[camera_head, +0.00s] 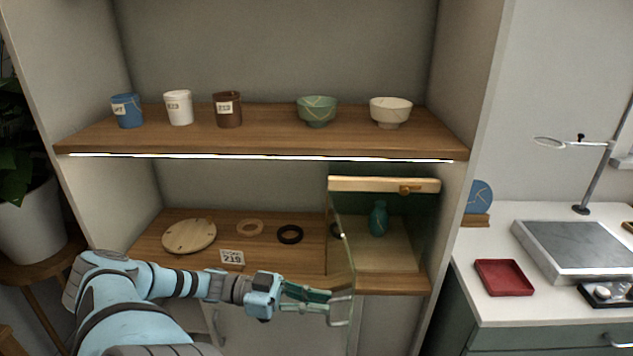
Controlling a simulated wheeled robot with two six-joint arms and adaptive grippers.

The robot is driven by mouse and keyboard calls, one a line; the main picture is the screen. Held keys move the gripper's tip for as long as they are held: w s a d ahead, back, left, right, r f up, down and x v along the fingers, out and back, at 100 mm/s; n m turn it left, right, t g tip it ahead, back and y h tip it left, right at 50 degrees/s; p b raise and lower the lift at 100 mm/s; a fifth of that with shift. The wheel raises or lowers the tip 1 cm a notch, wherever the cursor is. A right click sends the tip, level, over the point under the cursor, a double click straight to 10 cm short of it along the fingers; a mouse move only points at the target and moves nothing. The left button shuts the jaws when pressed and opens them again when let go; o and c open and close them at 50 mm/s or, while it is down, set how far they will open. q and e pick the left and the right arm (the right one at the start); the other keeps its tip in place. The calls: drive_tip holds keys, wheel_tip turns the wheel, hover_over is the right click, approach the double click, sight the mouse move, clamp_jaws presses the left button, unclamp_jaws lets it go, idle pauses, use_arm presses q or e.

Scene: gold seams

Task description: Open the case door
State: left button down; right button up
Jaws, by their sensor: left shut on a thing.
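The display case (384,185) stands on the lower shelf at the right, with a pale wooden top frame and a small brass piece on its front. A teal vase (378,218) stands inside. The case's glass door (343,245) is swung out toward me from the left side of the case, seen nearly edge-on, so the front is open. My left gripper (328,303) is in front of the shelf, shut on the door's handle at the door's outer edge. The handle is partly hidden by the fingers. My right gripper is not in view.
A wooden disc (189,236), a tan ring (249,227), a black ring (289,234) and a label card (232,257) lie left of the case. Cups and bowls stand on the upper shelf (270,142). A red tray (503,277) lies on the right counter.

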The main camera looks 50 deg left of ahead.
use_arm(q)
drive_tip(key=shift+w+a+r, duration=0.15)
drive_tip(key=shift+w+r, duration=0.05)
drive_tip(key=c, duration=1.7)
unclamp_jaws()
drive_tip(key=shift+w+a+f, duration=0.1)
drive_tip(key=shift+a+f, duration=0.1)
drive_tip(key=v, duration=1.2)
drive_tip(key=shift+d, duration=0.1)
